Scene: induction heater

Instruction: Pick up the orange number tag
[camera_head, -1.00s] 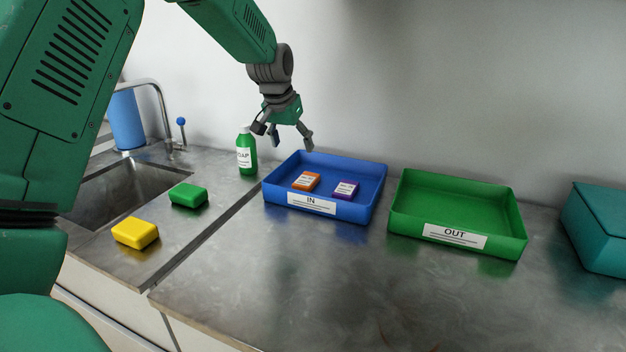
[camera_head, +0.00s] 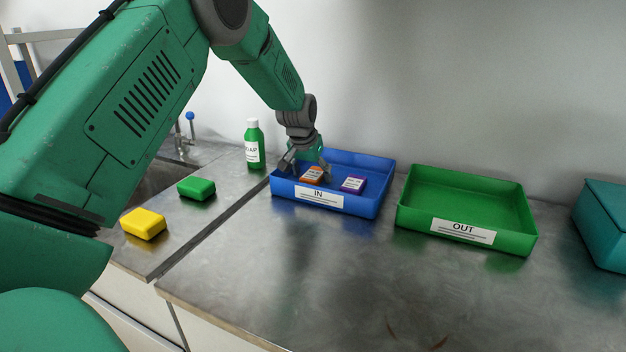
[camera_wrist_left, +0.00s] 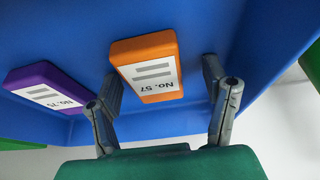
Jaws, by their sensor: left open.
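The orange number tag (camera_head: 312,175) lies in the blue IN tray (camera_head: 374,205), with a white label. In the left wrist view the orange tag (camera_wrist_left: 147,66) reads "No. 57" and sits between and just beyond my open fingers. The purple number tag (camera_head: 353,184) lies to its right in the tray; it shows at the left of the wrist view (camera_wrist_left: 48,88). My left gripper (camera_head: 306,172) is open, low over the tray at the orange tag, with a finger to each side. In the wrist view its fingers (camera_wrist_left: 165,112) hold nothing. My right gripper is not in view.
A green OUT tray (camera_head: 470,205) stands empty to the right, and a teal box (camera_head: 603,225) beyond it. A green soap bottle (camera_head: 254,147) stands left of the IN tray. Green (camera_head: 196,189) and yellow (camera_head: 144,224) blocks lie near the sink. The front counter is clear.

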